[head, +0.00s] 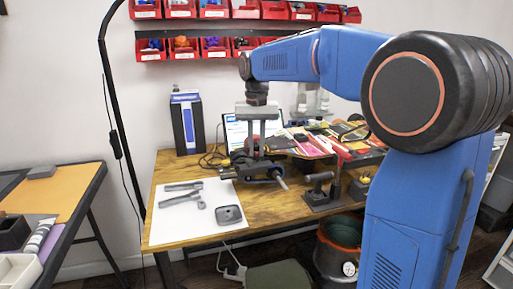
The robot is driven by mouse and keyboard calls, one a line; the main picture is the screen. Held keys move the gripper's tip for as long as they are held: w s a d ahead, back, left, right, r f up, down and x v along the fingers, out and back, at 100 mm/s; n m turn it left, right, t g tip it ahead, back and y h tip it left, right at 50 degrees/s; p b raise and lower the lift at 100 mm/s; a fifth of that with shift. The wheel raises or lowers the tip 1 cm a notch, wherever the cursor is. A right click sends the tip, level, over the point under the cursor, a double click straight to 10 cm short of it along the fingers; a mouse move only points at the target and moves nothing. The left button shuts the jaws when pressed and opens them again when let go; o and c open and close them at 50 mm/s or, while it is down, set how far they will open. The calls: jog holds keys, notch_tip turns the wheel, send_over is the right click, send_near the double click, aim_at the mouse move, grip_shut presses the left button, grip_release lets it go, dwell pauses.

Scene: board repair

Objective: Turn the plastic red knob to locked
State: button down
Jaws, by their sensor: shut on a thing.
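My gripper (256,152) points straight down over the workbench, at the dark device (262,170) on its middle. Its two fingers are shut on a small reddish part between them, which appears to be the red knob (255,146). The knob is mostly hidden by the fingers and small in the picture, so its turn angle and any locked marking cannot be read. A silver rod (282,183) sticks out at the front right of the device.
A white sheet (180,228) with grey tools and a dark square part (229,214) lies left on the wooden bench (290,208). A dark stand (320,195) is to the right, with a cluttered pile behind. A black-and-blue box (187,124) stands at the back.

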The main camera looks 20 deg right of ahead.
jog(key=c, duration=1.7)
grip_release()
jog(key=shift+o, duration=0.2)
